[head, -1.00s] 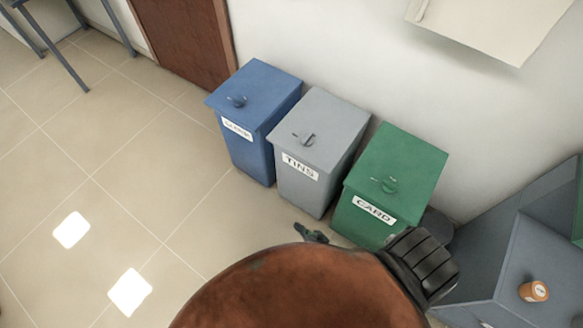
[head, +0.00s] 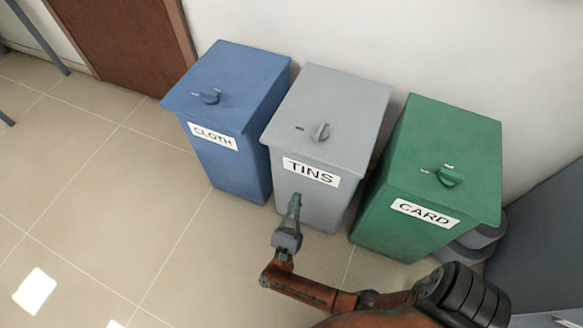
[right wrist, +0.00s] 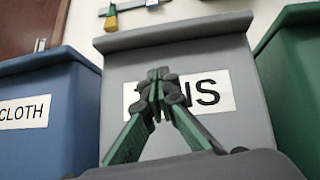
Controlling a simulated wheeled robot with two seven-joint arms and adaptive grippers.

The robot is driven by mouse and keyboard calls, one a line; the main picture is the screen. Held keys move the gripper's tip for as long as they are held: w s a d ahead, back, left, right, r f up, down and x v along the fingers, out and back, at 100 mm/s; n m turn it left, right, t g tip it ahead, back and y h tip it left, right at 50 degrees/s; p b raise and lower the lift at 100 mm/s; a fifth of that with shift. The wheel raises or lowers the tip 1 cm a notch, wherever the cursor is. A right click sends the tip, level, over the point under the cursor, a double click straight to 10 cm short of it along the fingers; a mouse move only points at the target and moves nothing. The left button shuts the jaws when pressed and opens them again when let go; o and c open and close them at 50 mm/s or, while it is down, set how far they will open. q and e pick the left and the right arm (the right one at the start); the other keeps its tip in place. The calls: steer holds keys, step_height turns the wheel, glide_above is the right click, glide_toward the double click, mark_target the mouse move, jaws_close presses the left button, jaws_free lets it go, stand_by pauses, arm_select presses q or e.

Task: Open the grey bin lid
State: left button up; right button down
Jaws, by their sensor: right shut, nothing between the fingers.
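The grey bin (head: 307,197), labelled TINS, stands between two other bins. Its grey lid (head: 345,100) is down, with a small round knob (head: 320,131) near the front and a short dark mark left of it. My right gripper (head: 295,200) is in front of the bin's front face, below the label, shut and empty. In the right wrist view the shut fingertips (right wrist: 158,76) overlap the TINS label (right wrist: 212,92), and the lid's front edge (right wrist: 180,33) is above them. Whether the fingertips touch the bin cannot be told. My left gripper is not in view.
A blue CLOTH bin (head: 226,165) stands left of the grey bin, and a green CARD bin (head: 400,225) stands right. A wall is behind them. The tiled floor (head: 100,200) at left is clear. A wall-mounted item (right wrist: 112,20) shows above the bins.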

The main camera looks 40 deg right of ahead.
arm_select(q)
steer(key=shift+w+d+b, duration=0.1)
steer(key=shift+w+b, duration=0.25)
arm_select(e)
steer(key=w+d+r+m+g+h, duration=0.1)
steer(key=d+r+m+g, duration=0.2)
steer(key=d+r, duration=0.4)
step_height(320, 180, up, 3)
steer(key=shift+w+r, duration=0.15)
steer(key=shift+w, duration=0.25)
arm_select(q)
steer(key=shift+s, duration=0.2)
arm_select(e)
steer(key=shift+r, duration=0.1)
